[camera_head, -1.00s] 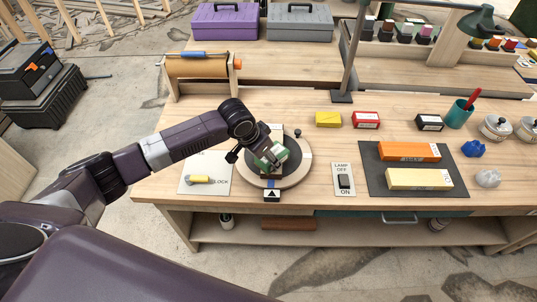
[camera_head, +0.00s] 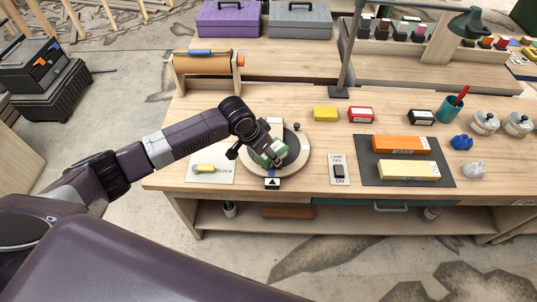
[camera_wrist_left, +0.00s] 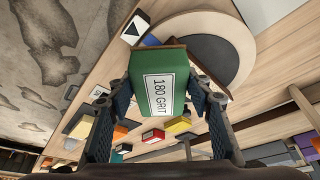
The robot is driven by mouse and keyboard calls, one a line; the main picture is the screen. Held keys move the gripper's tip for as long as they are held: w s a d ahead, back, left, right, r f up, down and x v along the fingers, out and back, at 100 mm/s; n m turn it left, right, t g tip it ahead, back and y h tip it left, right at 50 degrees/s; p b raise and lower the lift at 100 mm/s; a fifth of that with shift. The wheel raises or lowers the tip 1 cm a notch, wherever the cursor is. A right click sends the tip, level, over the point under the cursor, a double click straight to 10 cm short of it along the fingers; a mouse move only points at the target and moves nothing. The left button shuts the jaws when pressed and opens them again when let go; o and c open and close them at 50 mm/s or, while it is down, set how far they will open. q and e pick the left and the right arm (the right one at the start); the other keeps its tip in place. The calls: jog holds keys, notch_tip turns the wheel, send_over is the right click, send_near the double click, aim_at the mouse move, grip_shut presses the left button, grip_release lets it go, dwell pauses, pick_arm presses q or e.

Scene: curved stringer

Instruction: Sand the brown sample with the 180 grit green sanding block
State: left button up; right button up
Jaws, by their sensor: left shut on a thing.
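My left gripper (camera_head: 268,156) is shut on the green sanding block (camera_head: 271,152). Its white label reads "180 GRIT" in the left wrist view (camera_wrist_left: 160,82), with one finger on each side. The block is over the round turntable (camera_head: 302,158), which has a dark disc inside a pale wooden ring. A thin brown edge shows along the block's far end in the wrist view; I cannot tell whether it belongs to the block or the brown sample. My right gripper is not in view.
A black triangle marker (camera_head: 272,183) stands at the turntable's front. Orange (camera_head: 401,144) and yellow (camera_head: 408,169) blocks lie on a dark mat (camera_head: 371,174). A lamp post (camera_head: 346,65) rises behind.

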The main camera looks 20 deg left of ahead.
pick_arm(q)
notch_tip(320, 180, up, 2)
jog(key=shift+r+p, duration=0.15)
jog(key=shift+p, duration=0.5)
jog(key=shift+s+r+p, duration=0.1)
jog(key=shift+r+p, duration=0.4)
jog(key=shift+r, duration=0.4)
